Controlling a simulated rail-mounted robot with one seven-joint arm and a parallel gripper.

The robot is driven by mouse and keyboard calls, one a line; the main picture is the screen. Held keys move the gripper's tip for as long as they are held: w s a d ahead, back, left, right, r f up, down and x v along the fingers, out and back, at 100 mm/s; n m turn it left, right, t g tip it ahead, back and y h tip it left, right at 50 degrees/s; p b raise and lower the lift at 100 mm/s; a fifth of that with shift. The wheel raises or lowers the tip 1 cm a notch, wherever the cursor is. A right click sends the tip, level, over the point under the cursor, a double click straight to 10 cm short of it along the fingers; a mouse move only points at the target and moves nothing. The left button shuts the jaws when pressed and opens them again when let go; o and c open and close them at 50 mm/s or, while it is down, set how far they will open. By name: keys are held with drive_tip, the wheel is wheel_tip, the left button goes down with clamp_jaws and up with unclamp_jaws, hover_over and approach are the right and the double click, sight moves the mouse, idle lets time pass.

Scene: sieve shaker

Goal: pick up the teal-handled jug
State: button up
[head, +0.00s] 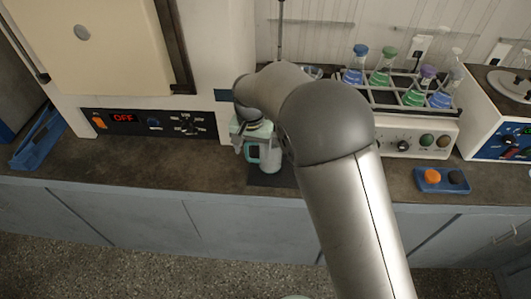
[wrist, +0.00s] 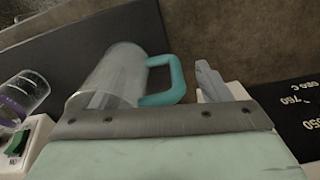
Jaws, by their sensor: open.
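The clear jug (head: 271,158) with a teal handle (head: 252,152) stands on a dark mat at the counter's front, partly covered by my arm and gripper. In the wrist view the jug (wrist: 112,76) looks tilted, with its teal handle (wrist: 172,80) pointing right. My gripper (head: 245,144) is open, at the handle side of the jug. One grey finger (wrist: 209,82) shows just right of the handle, apart from it in the picture. The other finger is not clearly visible in the wrist view. I cannot tell whether anything touches the handle.
A furnace with a panel reading OFF (head: 122,118) stands at the left. A rack of colored flasks (head: 398,97) sits on a white device at the right. A small blue box with an orange button (head: 432,176) lies on the counter. A blue tray (head: 40,138) is far left.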

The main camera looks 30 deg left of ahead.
drive_tip(key=c, duration=1.4)
drive_tip(key=shift+r, duration=0.2)
